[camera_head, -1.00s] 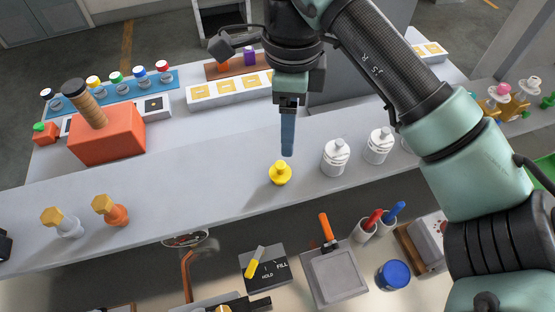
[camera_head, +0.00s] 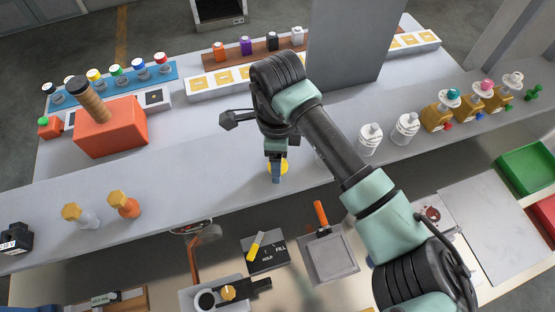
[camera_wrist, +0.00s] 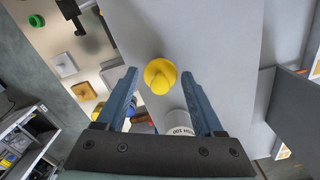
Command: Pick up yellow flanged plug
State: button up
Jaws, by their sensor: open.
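The yellow flanged plug (camera_wrist: 160,77) stands on the grey counter. In the wrist view it lies ahead of and between the two blue fingers of my gripper (camera_wrist: 159,88), with a gap on each side. In the head view the plug (camera_head: 284,166) is mostly hidden behind my gripper (camera_head: 276,178), and only yellow edges show. My gripper is open, points down and holds nothing. The head view does not show clearly how high the fingertips are above the counter.
White bottles (camera_head: 369,139) stand to the right of my gripper, one partly behind my arm. An orange knobbed plug (camera_head: 124,204) stands on the left. An orange block with a handle (camera_head: 110,128) stands behind it. The counter between is clear.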

jog(key=shift+f, duration=0.2)
grip_shut()
jog(key=shift+r, duration=0.15)
